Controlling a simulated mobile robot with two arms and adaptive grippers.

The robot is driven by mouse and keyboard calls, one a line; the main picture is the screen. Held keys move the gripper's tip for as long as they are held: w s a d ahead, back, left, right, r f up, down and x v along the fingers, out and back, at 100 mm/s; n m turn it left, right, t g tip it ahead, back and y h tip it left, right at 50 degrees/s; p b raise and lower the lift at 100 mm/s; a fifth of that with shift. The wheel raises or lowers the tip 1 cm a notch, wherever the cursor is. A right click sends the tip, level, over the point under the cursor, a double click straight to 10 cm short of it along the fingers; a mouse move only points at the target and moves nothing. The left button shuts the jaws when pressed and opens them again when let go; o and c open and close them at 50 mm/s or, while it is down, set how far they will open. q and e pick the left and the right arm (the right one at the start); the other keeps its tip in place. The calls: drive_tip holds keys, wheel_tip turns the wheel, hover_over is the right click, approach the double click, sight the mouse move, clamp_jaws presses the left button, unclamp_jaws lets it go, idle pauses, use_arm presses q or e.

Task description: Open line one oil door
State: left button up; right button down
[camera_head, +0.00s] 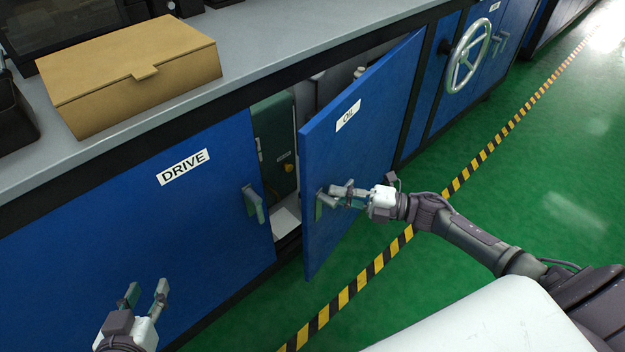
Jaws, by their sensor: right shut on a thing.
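The oil door (358,150) is a blue panel with a white label reading OIL. It stands swung partly outward, and the dark cabinet interior shows behind it. Its handle (320,206) is near the door's left edge. My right gripper (334,196) is shut on this handle, its arm coming in from the lower right. My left gripper (146,296) is open and empty at the lower left, in front of the blue DRIVE door (150,235), its fingers apart.
The DRIVE door is closed, with its handle (253,204) beside the opening. Inside the cabinet are a green unit (274,140) and pale parts. A cardboard box (130,75) sits on the grey counter. A handwheel (468,55) is farther right. Green floor with striped tape lies in front.

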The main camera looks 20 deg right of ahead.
use_arm(q)
drive_tip(key=shift+s+a+f, duration=0.1)
drive_tip(key=shift+s+f, duration=0.05)
drive_tip(key=shift+f, duration=0.15)
use_arm(e)
drive_tip(key=s+d+n+g+y, duration=0.1)
drive_tip(key=s+d, duration=0.7)
drive_tip(key=s, duration=0.1)
drive_tip(key=shift+d+g, duration=0.3)
drive_tip(key=shift+g, duration=0.1)
drive_tip(key=c, duration=1.1)
unclamp_jaws()
drive_tip(key=shift+d, duration=0.1)
drive_tip(key=v, duration=1.2)
drive_tip(key=shift+c, duration=0.5)
